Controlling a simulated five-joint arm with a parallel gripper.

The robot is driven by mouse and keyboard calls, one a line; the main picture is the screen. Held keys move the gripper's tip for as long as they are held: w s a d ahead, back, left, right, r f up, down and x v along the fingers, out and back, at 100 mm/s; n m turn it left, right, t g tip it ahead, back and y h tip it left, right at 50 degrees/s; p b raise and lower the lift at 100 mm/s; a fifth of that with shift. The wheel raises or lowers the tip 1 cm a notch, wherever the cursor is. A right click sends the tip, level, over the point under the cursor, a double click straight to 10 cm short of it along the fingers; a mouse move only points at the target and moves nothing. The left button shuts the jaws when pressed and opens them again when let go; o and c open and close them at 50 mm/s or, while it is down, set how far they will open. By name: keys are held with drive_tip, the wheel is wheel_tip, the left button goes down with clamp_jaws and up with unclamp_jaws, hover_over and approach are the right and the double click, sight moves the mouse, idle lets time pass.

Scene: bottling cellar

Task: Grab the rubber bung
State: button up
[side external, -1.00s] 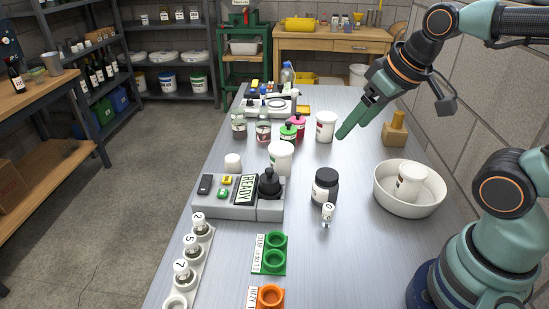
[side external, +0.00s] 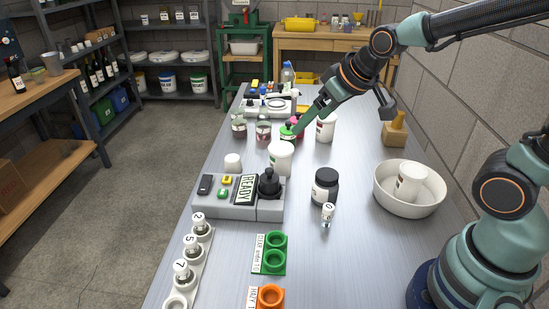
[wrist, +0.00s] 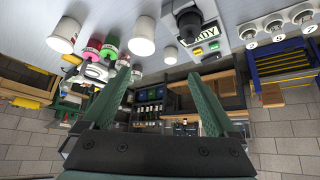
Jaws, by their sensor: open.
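I cannot tell for sure which thing is the rubber bung. A small white tapered piece (side external: 232,161), the likeliest match, stands on the table behind the grey READY station. It also shows in the wrist view (wrist: 171,55), ahead of and between the fingertips. My gripper (side external: 297,134) is in the air near the green-capped bottle (side external: 287,132), to the right of and farther back than the white piece. In the wrist view my gripper (wrist: 158,73) has its two green fingers wide apart, with nothing between them.
White tubs (side external: 281,158) and (side external: 325,127), a pink-capped bottle (wrist: 94,45) and small jars (side external: 239,127) crowd the space around my gripper. The grey station (side external: 226,208) stands in front of the white piece. A black-lidded jar (side external: 325,186) and a white bowl (side external: 384,203) stand to the right.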

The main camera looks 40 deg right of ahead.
drive_tip(key=w+a+f+n+t, duration=0.1)
drive_tip(key=w+a+f+t, duration=0.1)
drive_tip(key=w+f, duration=0.6)
drive_tip(key=n+t+y, duration=0.1)
approach(235, 160)
drive_tip(key=shift+x, duration=5.15)
drive_tip(key=shift+d, duration=0.1)
drive_tip(key=c, duration=1.4)
drive_tip(key=shift+c, duration=0.3)
